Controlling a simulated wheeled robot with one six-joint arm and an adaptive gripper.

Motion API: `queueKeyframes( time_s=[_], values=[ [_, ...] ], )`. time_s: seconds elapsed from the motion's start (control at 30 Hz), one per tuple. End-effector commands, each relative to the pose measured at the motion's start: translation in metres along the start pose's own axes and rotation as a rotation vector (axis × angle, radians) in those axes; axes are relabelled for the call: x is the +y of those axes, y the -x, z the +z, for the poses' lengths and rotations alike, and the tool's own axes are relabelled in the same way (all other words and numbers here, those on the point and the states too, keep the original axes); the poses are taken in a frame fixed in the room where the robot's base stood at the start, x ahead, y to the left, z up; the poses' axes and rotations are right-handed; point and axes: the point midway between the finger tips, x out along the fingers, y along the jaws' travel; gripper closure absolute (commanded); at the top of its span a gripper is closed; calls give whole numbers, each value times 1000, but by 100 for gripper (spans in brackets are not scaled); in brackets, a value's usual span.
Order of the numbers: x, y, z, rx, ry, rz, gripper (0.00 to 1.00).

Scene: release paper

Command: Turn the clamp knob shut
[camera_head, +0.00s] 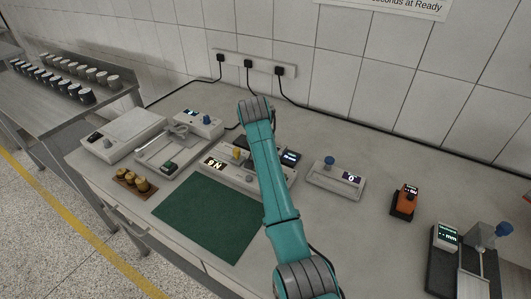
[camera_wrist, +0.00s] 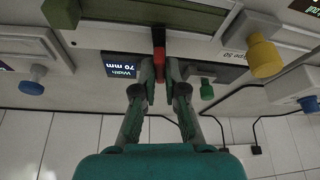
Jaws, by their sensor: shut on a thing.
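My gripper (camera_wrist: 160,68) is shut on a narrow red knob (camera_wrist: 158,38) in the wrist view; the fingers stand on both sides of its lower end. I take this for the clamp knob. It sits beside a black unit with a lit display (camera_wrist: 122,65) that reads "Width 70 mm". The same unit's display shows in the head view (camera_head: 290,156), just right of my arm. My gripper's fingertips and the knob are hidden behind my teal arm in the head view. A green knob (camera_wrist: 206,91) stands close to the right of the fingers in the wrist view.
A yellow knob (camera_wrist: 263,57) and a blue knob (camera_wrist: 32,80) stand to either side in the wrist view. In the head view, a green mat (camera_head: 210,215) lies in front, brass weights (camera_head: 132,181) at left, and an orange device (camera_head: 404,201) at right.

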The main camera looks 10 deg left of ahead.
Motion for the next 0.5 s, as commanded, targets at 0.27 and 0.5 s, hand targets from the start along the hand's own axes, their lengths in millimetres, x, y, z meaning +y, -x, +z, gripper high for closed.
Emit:
queueKeyframes(
  time_s=[0.27,0.5],
  values=[
    [-1,0,0,-1,-143,60,100],
    [-1,-1,0,-1,-201,85,100]
  ],
)
